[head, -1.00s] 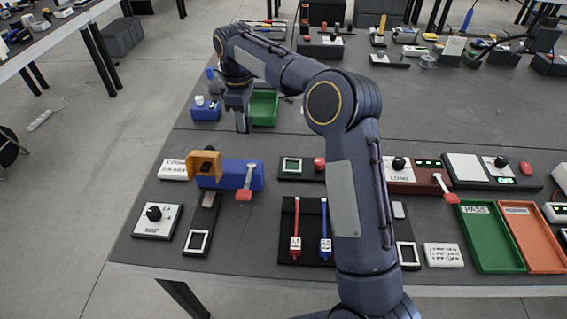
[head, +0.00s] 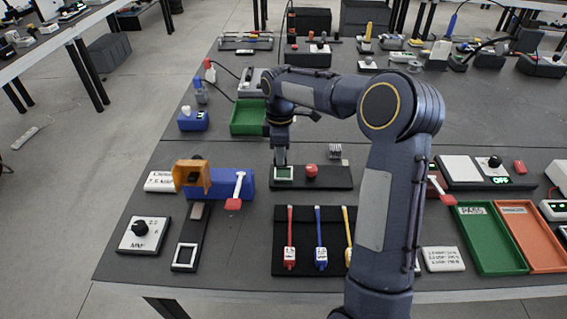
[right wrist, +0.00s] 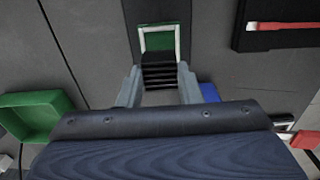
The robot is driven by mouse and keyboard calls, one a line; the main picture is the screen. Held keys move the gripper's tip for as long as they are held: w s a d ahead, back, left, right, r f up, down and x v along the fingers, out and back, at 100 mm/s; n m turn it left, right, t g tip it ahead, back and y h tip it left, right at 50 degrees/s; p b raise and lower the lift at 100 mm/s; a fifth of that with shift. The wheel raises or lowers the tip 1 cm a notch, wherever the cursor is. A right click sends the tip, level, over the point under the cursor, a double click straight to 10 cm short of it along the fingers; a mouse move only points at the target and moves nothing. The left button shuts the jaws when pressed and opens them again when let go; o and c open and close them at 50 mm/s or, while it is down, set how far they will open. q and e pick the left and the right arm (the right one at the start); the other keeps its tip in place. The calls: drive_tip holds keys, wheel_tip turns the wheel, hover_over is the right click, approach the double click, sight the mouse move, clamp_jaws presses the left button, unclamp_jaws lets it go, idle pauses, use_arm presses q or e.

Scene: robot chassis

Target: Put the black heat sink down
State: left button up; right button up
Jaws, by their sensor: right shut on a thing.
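My right gripper (head: 281,158) is shut on the black heat sink (right wrist: 159,73), whose dark fins show between the two fingers in the right wrist view. In the head view the heat sink is too small and hidden to make out. The gripper points down at a green pad in a white square frame (head: 284,175), on the left of a black base with a red button (head: 311,170). The pad also shows just beyond the heat sink in the right wrist view (right wrist: 157,40). I cannot tell whether the heat sink touches the base. My left gripper is out of view.
A blue fixture with an orange bracket (head: 192,178) stands left of the base. A small grey finned block (head: 334,151) is behind it. A black mat (head: 305,262) with coloured tools lies in front. A green bin (head: 248,129) stands farther back; green (head: 490,262) and orange (head: 533,250) trays are right.

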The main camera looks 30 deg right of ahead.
drive_tip(key=shift+s+d+f, duration=0.2)
drive_tip(key=shift+f, duration=0.15)
drive_tip(key=shift+s+d+f, duration=0.1)
drive_tip(key=shift+f, duration=1.55)
drive_tip(key=shift+f, duration=0.15)
drive_tip(key=o, duration=1)
drive_tip(key=shift+o, duration=0.2)
